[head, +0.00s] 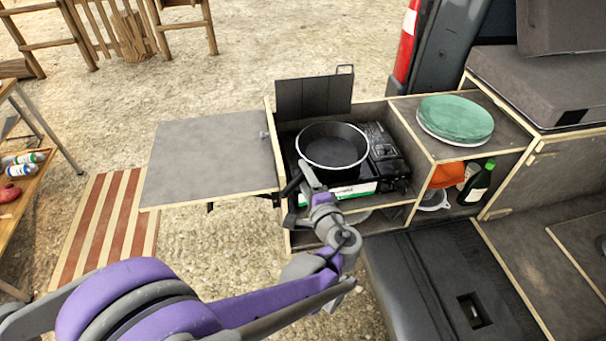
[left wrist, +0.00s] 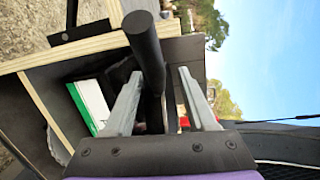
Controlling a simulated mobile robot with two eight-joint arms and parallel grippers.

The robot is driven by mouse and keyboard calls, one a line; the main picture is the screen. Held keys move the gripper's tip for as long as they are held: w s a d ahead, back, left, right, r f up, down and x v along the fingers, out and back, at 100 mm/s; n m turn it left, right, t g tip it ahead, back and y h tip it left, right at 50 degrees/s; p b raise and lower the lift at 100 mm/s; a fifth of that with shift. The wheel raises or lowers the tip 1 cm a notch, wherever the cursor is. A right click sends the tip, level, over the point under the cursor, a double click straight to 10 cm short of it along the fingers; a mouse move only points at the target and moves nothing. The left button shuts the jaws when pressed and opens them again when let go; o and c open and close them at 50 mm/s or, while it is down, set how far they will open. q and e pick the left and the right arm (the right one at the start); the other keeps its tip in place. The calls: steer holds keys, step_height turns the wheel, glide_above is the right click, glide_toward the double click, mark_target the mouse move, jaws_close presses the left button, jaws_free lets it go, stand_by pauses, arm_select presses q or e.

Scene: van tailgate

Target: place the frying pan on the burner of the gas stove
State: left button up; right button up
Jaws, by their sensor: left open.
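The black frying pan (head: 332,146) sits upright over the gas stove (head: 386,150) in the open wooden compartment, and the burner under it is hidden. Its dark handle (head: 291,187) points toward me and to the left. My left gripper (head: 298,177) is at the handle, partly covering it in the head view. In the left wrist view the black handle (left wrist: 146,50) runs between the two grey fingers of the open left gripper (left wrist: 159,75), with gaps beside it. My right gripper is not in view.
A grey fold-out panel (head: 210,160) extends left of the compartment. A black windscreen (head: 314,96) stands behind the pan. Green plates (head: 456,118) lie on the shelf at right, above a green bottle (head: 477,182). Wooden edges surround the stove closely.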

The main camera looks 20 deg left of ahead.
arm_select(q)
steer(key=v, duration=1.1)
steer(key=s+a+f+n+g+h, duration=0.4)
steer(key=s+a+f+g, duration=0.2)
steer(key=s+a+f, duration=0.25)
steer(key=s+d+f+n+g+h, duration=0.1)
steer(key=s+d+f+n+h, duration=0.2)
steer(key=s+n+h, duration=0.3)
steer(key=shift+s+d+f+n+h, duration=0.2)
steer(key=shift+s+d+n+h, duration=0.2)
steer(key=shift+s+d+h, duration=0.5)
